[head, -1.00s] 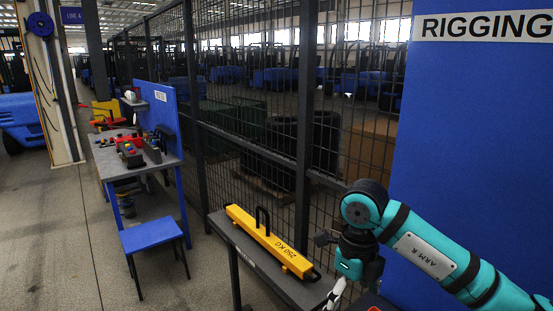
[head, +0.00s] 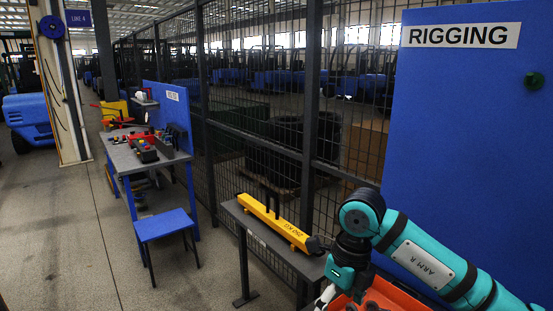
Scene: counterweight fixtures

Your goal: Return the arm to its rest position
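My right arm, marked "ARM R" (head: 423,265), comes in from the lower right, teal with black bands. Its elbow-like joint is bent and the wrist points down. My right gripper (head: 325,296) shows only as a white and black piece at the bottom edge; its fingertips are cut off, so I cannot see whether it is open or holds anything. It is just left of an orange-red tray (head: 405,294) with dark round items in it. My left arm and gripper are not in view.
A yellow "250 KG" beam (head: 285,230) with a black handle lies on a narrow grey bench (head: 240,215) left of my arm. A blue RIGGING panel (head: 450,120) stands behind the arm. Mesh fencing, a blue stool (head: 165,224) and a workbench (head: 125,155) are further left. The left floor is clear.

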